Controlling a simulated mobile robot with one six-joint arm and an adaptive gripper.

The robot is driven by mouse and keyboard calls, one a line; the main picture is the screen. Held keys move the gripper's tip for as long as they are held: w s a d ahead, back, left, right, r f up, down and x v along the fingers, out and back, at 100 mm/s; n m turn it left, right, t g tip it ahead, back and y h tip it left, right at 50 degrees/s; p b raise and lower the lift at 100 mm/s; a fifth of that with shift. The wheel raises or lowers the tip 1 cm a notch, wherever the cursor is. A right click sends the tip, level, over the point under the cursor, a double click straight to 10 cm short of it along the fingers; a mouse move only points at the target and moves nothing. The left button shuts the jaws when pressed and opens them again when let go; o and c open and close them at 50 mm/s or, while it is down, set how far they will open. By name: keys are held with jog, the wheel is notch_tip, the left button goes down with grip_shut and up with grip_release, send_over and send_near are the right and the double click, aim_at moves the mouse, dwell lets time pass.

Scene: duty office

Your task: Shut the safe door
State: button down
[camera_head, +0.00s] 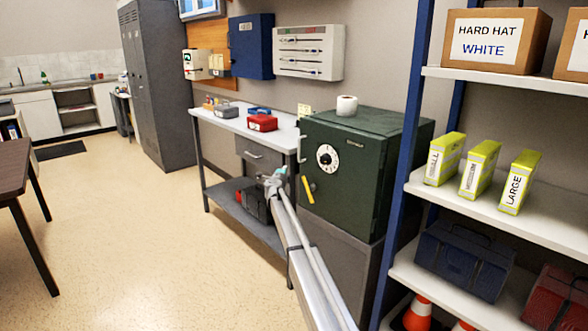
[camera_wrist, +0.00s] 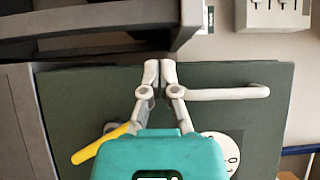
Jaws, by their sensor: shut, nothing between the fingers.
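The dark green safe (camera_head: 400,165) stands on a grey cabinet at the right of the workbench. Its door (camera_head: 340,190) faces the room and carries a round white dial (camera_head: 327,158), a yellow lever (camera_head: 308,190) and a pale bar handle (camera_head: 299,150) near its left edge. I cannot tell whether a gap shows at the door's edge. My gripper (camera_head: 275,178) is at the door's left side. In the wrist view its fingertips (camera_wrist: 151,72) are shut and empty beside the bar handle (camera_wrist: 230,93); contact is unclear. The yellow lever (camera_wrist: 100,145) and part of the dial (camera_wrist: 222,150) also show there.
A loaded shelf rack (camera_head: 520,205) stands close at the right. A paper roll (camera_head: 346,105) sits on the safe.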

jog(key=s+a, duration=0.4)
jog(key=shift+s+a, duration=0.3)
jog(key=shift+a, duration=0.05)
jog(key=s+d+f+n+g+y, duration=0.1)
jog(key=s+d+f+n+g, duration=0.75)
jog(key=s, duration=1.15)
jog(key=s+d+f+n+g+y, duration=0.1)
jog(key=s+d+f+n+g, duration=0.3)
jog(key=s+d, duration=1.25)
jog(key=s+d+f+n+g+y, duration=0.1)
jog(key=s+d+f+n+g, duration=0.5)
jog(key=s, duration=1.9)
notch_tip(320, 180, up, 26)
jog(key=n+p, duration=0.1)
jog(key=p, duration=2.5)
jog(key=shift+a+t, duration=0.15)
jog(key=shift+t, duration=0.2)
